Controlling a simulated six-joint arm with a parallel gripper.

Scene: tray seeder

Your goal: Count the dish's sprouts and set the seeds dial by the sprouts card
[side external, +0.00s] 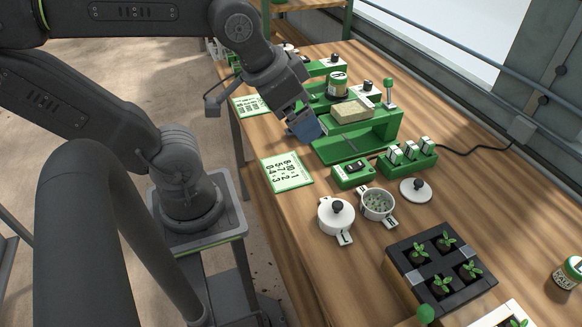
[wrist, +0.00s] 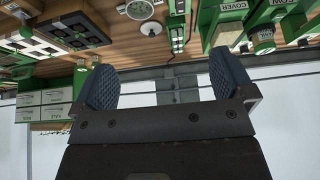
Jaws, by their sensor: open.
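My gripper (side external: 308,128) hangs over the work table, left of the green machine, holding nothing visible. In the wrist view its two blue pads stand wide apart (wrist: 165,85). An open white dish (side external: 377,203) holds small green sprouts, too small to count. It shows partly at the top of the wrist view (wrist: 139,9). A lidded white dish (side external: 337,216) marked L stands left of it. A loose white lid (side external: 416,189) lies to the right. A green-edged card with digits (side external: 286,172) lies near the table's front edge. I cannot tell which control is the seeds dial.
The green machine (side external: 340,155) carries a tan block and a jar. A green switch box (side external: 353,174) and a box with several white switches (side external: 408,155) stand in front. A black seedling tray (side external: 400,262) is at the lower right. Another card (side external: 250,105) lies farther back.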

